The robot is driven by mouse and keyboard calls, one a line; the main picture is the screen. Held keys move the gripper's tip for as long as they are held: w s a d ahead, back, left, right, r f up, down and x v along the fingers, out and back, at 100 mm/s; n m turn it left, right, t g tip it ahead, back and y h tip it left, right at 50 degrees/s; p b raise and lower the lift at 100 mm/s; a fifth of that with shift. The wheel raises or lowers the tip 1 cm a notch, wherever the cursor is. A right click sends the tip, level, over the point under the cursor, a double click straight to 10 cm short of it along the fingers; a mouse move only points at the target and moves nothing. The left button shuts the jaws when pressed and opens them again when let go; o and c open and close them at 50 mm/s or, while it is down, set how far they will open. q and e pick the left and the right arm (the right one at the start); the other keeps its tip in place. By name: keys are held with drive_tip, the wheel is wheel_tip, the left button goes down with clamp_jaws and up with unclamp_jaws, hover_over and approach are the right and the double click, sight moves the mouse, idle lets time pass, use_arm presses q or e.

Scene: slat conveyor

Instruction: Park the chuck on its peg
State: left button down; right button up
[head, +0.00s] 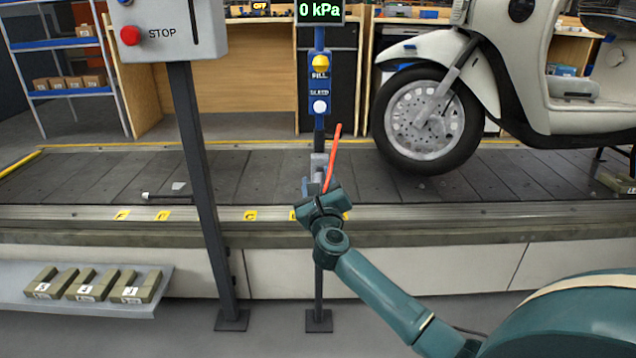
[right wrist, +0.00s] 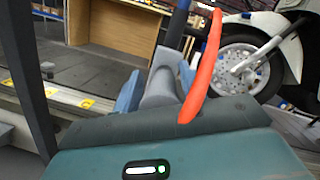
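The chuck is a grey fitting (head: 319,163) with a red-orange hose (head: 334,150) rising from it. It stands in front of the dark post in the head view. In the right wrist view the grey chuck (right wrist: 161,86) fills the gap between the bluish fingers of my right gripper (right wrist: 158,88), with the hose (right wrist: 203,75) curving up beside it. My right gripper (head: 315,187) is shut on the chuck, above the conveyor's front edge. The post carries a blue panel (head: 318,82) with a yellow FILL button and a white SLEEP button. I cannot make out the peg. My left gripper is not in view.
A cream scooter (head: 430,115) stands on the slat conveyor (head: 100,180) at the right. A STOP box (head: 170,35) on a dark post (head: 200,180) stands left of my gripper. A small tool (head: 167,196) lies on the slats. A shelf (head: 80,310) holds labelled blocks.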

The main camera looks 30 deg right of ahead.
drive_tip(key=o, duration=0.3)
drive_tip(key=shift+o, duration=0.2)
